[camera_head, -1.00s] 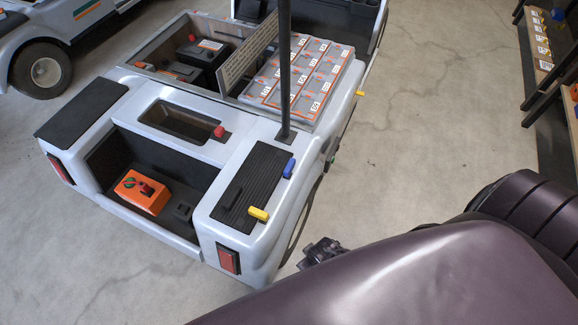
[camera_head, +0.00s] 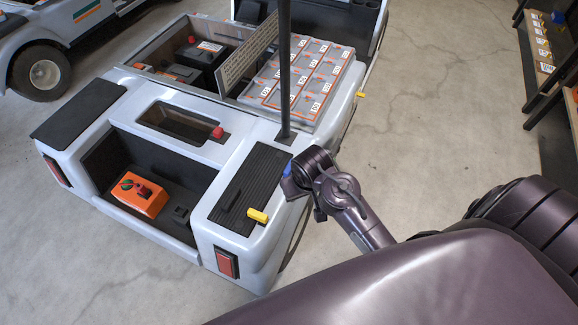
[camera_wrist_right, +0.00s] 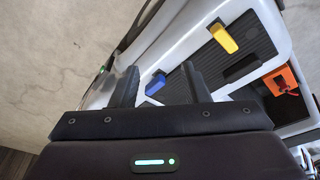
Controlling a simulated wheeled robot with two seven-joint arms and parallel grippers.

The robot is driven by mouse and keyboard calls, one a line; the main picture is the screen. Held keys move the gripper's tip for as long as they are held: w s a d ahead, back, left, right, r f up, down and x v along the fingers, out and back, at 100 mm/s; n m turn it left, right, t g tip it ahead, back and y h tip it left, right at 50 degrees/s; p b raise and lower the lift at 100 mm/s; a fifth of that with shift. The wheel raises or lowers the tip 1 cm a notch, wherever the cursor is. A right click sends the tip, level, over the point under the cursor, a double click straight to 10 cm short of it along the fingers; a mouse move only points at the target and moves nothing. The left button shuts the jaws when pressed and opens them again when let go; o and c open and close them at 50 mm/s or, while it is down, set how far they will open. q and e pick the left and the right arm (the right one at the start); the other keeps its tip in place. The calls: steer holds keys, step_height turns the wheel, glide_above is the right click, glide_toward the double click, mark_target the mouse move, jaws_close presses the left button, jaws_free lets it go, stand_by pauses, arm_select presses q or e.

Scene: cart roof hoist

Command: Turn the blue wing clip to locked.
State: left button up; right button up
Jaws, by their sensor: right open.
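The blue wing clip (camera_head: 287,168) sits at the right edge of the black ribbed pad (camera_head: 262,170) on the cart's near right corner, close to the foot of the dark post. In the head view my right gripper (camera_head: 291,186) hides most of it. In the right wrist view the clip (camera_wrist_right: 156,84) shows between the two spread dark fingers of the right gripper (camera_wrist_right: 160,82). The fingers are open, and no contact with the clip is visible. My left gripper is in neither view.
A yellow clip (camera_head: 258,215) and a black clip (camera_head: 230,199) sit on the same pad. The dark post (camera_head: 285,70) rises just behind the blue clip. An orange box (camera_head: 139,194) lies in the cart's recess. Open floor lies right of the cart.

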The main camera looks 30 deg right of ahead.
steer(key=w+d+f+m+g, duration=0.1)
steer(key=w+d+f+m, duration=0.3)
steer(key=w, duration=0.5)
steer(key=m+g, duration=0.1)
steer(key=m, duration=0.3)
glide_above(289, 167)
steer(key=shift+s+f+y, duration=0.25)
steer(key=shift+f+y, duration=0.05)
steer(key=shift+f, duration=0.7)
steer(key=shift+w+m, duration=0.15)
steer(key=shift+m, duration=0.25)
step_height(289, 167, down, 8)
steer(key=shift+r+b, duration=0.1)
steer(key=shift+b, duration=0.85)
jaws_close()
